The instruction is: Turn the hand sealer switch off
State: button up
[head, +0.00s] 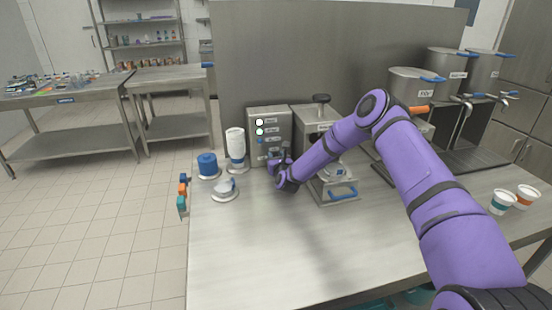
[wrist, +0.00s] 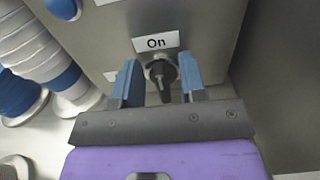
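A grey control box (head: 262,148) stands at the back of the steel table, with a white and a green light lit on its face. In the wrist view, a black rotary switch knob (wrist: 162,76) sits on the steel face under a label (wrist: 155,42) reading "On". The knob's pointer looks roughly upright. My gripper (wrist: 158,66) is open, with one blue finger on each side of the knob; small gaps seem to show, and contact is unclear. In the head view my gripper (head: 281,162) is at the lower right of the box and hides the switch.
White cups in a dispenser (head: 235,143) and a blue-topped container (head: 207,161) stand left. Labelled pots (head: 411,82) stand back right; two cups (head: 502,203) sit far right. The table's front is clear.

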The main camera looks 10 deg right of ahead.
jog(key=shift+c, duration=0.2)
grip_shut()
jog(key=shift+n, duration=0.3)
jog(key=n, duration=0.4)
jog(key=shift+a+f+n, duration=0.1)
jog(key=shift+a+n, duration=0.2)
jog(key=shift+a, duration=0.1)
jog(key=n, duration=0.5)
jog(key=shift+a+f, duration=0.25)
jog(key=shift+a, duration=0.05)
jog(key=shift+f, duration=0.1)
jog(key=shift+o, duration=0.2)
grip_release()
